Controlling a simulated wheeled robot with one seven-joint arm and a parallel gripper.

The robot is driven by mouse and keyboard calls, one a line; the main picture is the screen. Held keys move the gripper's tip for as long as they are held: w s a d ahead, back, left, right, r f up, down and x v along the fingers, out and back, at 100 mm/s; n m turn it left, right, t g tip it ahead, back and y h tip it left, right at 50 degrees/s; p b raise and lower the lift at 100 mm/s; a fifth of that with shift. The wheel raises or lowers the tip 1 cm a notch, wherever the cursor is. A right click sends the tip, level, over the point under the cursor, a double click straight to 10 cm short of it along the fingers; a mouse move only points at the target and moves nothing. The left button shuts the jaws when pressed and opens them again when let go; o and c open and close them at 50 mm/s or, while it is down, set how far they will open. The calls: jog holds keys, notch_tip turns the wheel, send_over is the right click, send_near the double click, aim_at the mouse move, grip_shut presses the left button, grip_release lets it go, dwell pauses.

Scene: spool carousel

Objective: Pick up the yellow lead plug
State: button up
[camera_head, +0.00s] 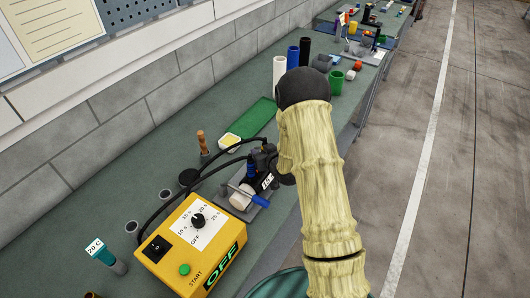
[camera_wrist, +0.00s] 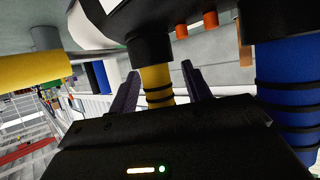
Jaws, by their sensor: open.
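The yellow lead plug (camera_wrist: 157,83) shows in the wrist view as a yellow cylinder with black rings, under a black collar. My gripper (camera_wrist: 160,74) is open, with one dark finger on each side of the plug. I cannot tell whether either finger touches it. A blue plug (camera_wrist: 287,80) with black rings stands to the right, outside the fingers. In the head view my sleeved arm covers much of the area beside the small black device (camera_head: 264,160), and I cannot make out the yellow plug there.
A yellow timer box (camera_head: 190,245) reading OFF stands at the front of the bench, with black cables to the device. A green mat (camera_head: 250,120), white tube (camera_head: 278,75) and blue tube (camera_head: 305,52) are farther back. The floor at right (camera_head: 450,180) is clear.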

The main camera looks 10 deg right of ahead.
dwell(0.4)
grip_shut()
jog(key=shift+r, duration=0.15)
notch_tip(320, 180, up, 10)
jog(key=b, duration=0.3)
dwell(0.7)
